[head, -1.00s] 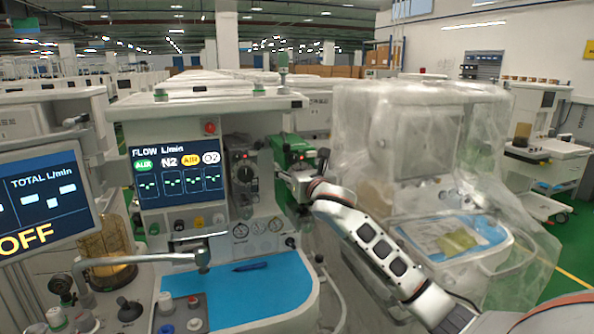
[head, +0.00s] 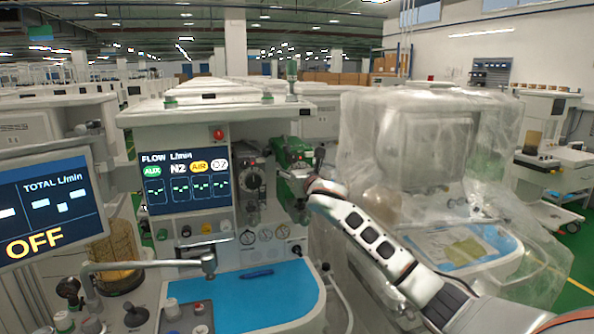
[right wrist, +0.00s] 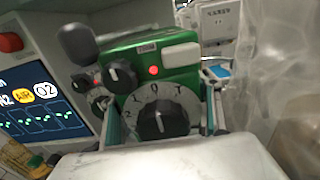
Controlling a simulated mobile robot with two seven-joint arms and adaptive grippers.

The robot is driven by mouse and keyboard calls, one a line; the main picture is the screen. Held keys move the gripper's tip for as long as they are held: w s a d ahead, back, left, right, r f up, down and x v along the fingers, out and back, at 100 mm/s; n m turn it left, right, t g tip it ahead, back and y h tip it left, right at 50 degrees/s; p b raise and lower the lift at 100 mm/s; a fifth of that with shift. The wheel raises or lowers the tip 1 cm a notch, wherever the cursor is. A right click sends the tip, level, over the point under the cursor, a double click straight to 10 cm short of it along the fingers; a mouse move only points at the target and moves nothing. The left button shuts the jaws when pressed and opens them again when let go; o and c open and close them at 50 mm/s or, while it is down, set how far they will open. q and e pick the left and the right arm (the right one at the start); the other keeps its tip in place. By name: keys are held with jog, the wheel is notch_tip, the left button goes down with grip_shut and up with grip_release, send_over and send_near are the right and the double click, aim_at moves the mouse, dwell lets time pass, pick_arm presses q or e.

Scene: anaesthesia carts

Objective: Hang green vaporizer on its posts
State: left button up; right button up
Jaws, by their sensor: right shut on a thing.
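The green vaporizer (head: 292,150) is at the right side of the anaesthesia machine, beside a grey vaporizer with a black dial (head: 252,178). My right gripper (head: 298,186) is shut on the green vaporizer from the front. In the right wrist view, the green body (right wrist: 150,64) stands between my two fingers (right wrist: 162,128), slightly tilted in the picture, with its round dial facing the camera. The posts and the vaporizer's back are hidden, so I cannot tell whether it touches them. My left gripper is not in view.
The machine's flow screen (head: 184,182) is left of the vaporizers, above a blue work surface (head: 240,300). A plastic-covered machine (head: 420,150) stands close to the right of my right arm. An OFF monitor (head: 45,210) is at the far left.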

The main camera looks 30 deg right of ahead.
jog(key=x, duration=1)
dwell(0.5)
jog(key=shift+r, duration=0.15)
